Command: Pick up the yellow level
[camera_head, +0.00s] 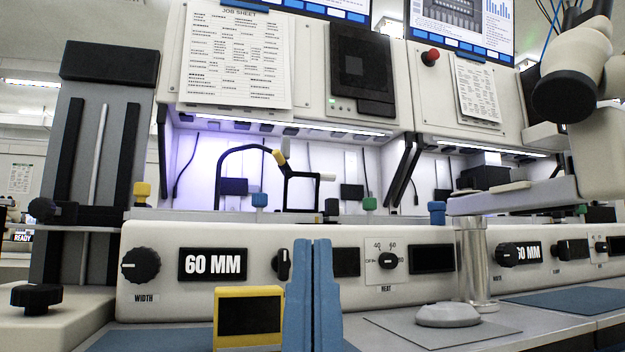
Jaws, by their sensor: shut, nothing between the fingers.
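The yellow level (249,291) is a boxy yellow item with a dark face, at the bottom of the head view left of centre. It stands upright in front of the bonder's lower panel, and its lower edge is close to the bottom of the picture. My gripper (312,245) shows as two blue fingers pointing up, pressed together and empty. It is just right of the level, its left finger right beside the level's right edge. I cannot tell whether they touch. The rest of my gripper is below the picture.
Behind stands a white bonder panel with a knob (140,265) and a 60 MM display (212,264). A grey puck-like item (448,315) rests on a dark mat at the right, beside a metal post (474,260). A blue mat (560,298) lies further right.

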